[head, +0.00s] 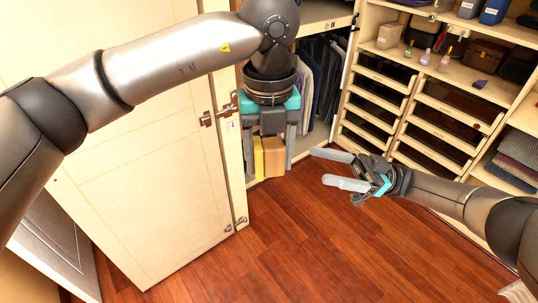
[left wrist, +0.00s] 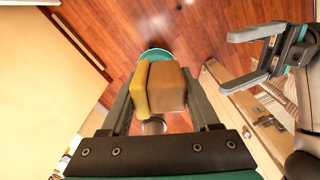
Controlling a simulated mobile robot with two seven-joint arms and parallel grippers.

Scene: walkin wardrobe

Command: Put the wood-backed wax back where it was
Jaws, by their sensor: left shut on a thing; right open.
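The wood-backed wax (head: 273,157) is a block with a yellow layer and a brown wooden layer. In the head view it hangs between the fingers of my left gripper (head: 269,165), beside the pale door. The left wrist view shows the wood-backed wax (left wrist: 166,88) held between both fingers, yellow side left and brown side right. My left gripper is shut on it, above the floor. My right gripper (head: 325,167) is open and empty, to the right over the floor. It also shows at the right of the left wrist view (left wrist: 240,62).
A pale door (head: 140,150) stands open at the left. Behind the left gripper is a compartment with hanging clothes (head: 322,75). Glass-fronted drawers (head: 450,130) and shelves (head: 455,70) with small bottles, boxes and bags fill the right. The wooden floor (head: 320,250) is clear in front.

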